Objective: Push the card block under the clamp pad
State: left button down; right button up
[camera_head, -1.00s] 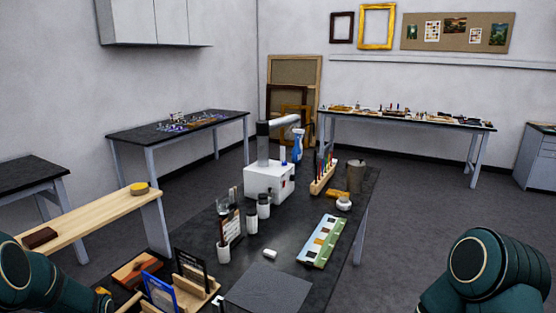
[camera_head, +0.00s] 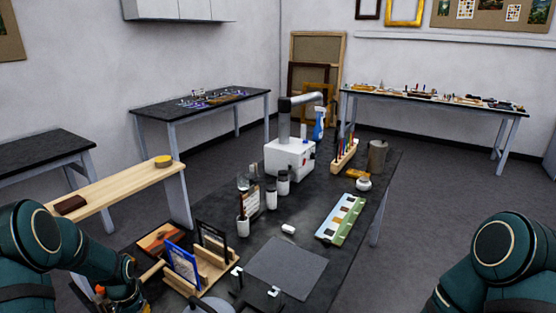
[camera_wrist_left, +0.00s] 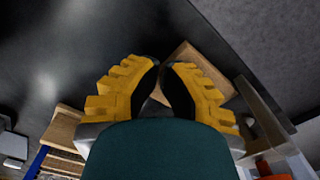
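My left gripper (camera_wrist_left: 160,66) has yellow, ridged fingers with dark pads; in the left wrist view its tips come together with nothing visible between them. A tan, flat-sided block (camera_wrist_left: 201,69), which may be the card block, lies just beyond the right-hand finger, partly hidden by it. I cannot tell whether they touch. In the head view the left gripper (camera_head: 122,297) is low at the left, by the bench's near edge, partly cut off. I cannot make out the clamp pad for certain. My right arm shows at the lower right; its gripper is out of view.
A white machine (camera_head: 288,160), jars and a paint-coloured tray (camera_head: 341,217) stand farther back.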

pick_arm(q)
jog(key=shift+w+a+b, duration=0.15)
jog(key=shift+w+a, duration=0.3)
jog(key=shift+a, duration=0.4)
jog(key=shift+w+a+b, duration=0.15)
jog(key=shift+w+a, duration=0.3)
jog(key=shift+a, duration=0.4)
pick_arm(e)
jog(key=shift+f, duration=0.35)
